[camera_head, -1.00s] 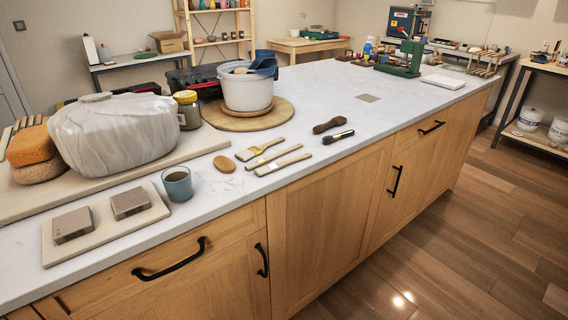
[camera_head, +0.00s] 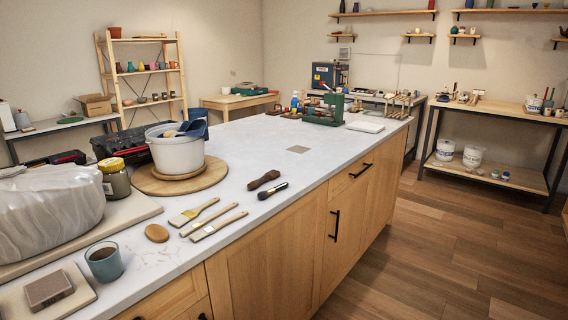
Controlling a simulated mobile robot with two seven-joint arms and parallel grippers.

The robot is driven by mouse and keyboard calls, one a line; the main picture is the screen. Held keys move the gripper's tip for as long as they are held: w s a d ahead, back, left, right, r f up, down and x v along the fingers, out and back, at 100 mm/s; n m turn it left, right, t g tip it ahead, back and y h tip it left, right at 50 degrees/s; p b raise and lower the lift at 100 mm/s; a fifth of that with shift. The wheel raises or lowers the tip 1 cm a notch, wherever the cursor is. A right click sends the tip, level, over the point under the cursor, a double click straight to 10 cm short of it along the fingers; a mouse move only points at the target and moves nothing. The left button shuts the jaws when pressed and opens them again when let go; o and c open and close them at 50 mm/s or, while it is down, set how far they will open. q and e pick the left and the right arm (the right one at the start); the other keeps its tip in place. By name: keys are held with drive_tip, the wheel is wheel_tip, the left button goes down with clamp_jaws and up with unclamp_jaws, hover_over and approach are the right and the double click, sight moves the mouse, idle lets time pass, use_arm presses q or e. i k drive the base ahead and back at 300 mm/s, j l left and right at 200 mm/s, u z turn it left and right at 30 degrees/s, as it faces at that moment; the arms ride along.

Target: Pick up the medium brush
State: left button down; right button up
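Several brushes lie on the white countertop (camera_head: 257,155) near its front edge. I cannot tell from size alone which is the medium brush. Neither of my grippers shows in the view.
A brown oval piece (camera_head: 157,233) and a blue-grey cup (camera_head: 104,262) stand left of the brushes. Behind are a white bucket (camera_head: 177,152) on a round wooden board (camera_head: 205,183) and a jar (camera_head: 116,179). Floor (camera_head: 430,260) is open at right.

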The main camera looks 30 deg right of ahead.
sight(195, 237)
drive_tip(key=l+u, duration=0.1)
drive_tip(key=u, duration=0.6)
drive_tip(key=l+u, duration=0.65)
drive_tip(key=k+l+u, duration=0.15)
drive_tip(key=l, duration=0.25)
drive_tip(key=l+u, duration=0.15)
drive_tip(key=l, duration=0.2)
